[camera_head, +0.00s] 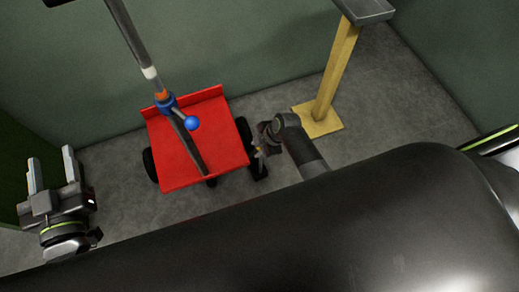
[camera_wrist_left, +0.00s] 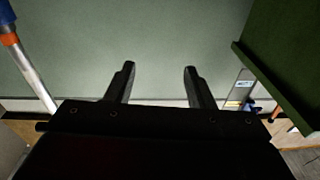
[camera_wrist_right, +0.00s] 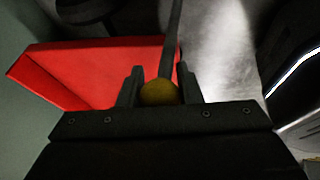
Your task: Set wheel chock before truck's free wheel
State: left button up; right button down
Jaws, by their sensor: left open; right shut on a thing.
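The truck (camera_head: 190,150) is a red flat cart with black wheels on the grey floor. One wheel (camera_head: 243,128) shows at its right side and another (camera_head: 150,164) at its left. My right gripper (camera_head: 262,148) is just right of the cart, shut on a yellowish knob (camera_wrist_right: 158,92). A dark rod (camera_wrist_right: 173,45) runs away from that knob in the right wrist view. A small black shape (camera_head: 258,171) lies below this gripper by the cart's right edge; I cannot tell whether it is the chock or a wheel. My left gripper (camera_head: 51,163) is open and empty, left of the cart.
A grey pole (camera_head: 133,40) with a blue ball (camera_head: 193,123) rises over the cart. A yellow post (camera_head: 337,70) on a yellow base stands to the right. A large black rounded body (camera_head: 300,235) fills the foreground. Green walls close the back; floor shows right of the post.

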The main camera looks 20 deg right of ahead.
pick_arm(q)
jog(key=s+d+r+m+t+h+b, duration=0.1)
jog(key=s+d+r+m+t+h, duration=0.1)
jog(key=r+t, duration=0.5)
jog(key=shift+s+r+m+t+b, duration=0.45)
jog(key=shift+s+r, duration=0.5)
jog(key=shift+r, duration=1)
pick_arm(e)
jog(key=shift+w, duration=2.3)
jog(key=c, duration=0.9)
grip_release()
jog(key=shift+c, duration=0.2)
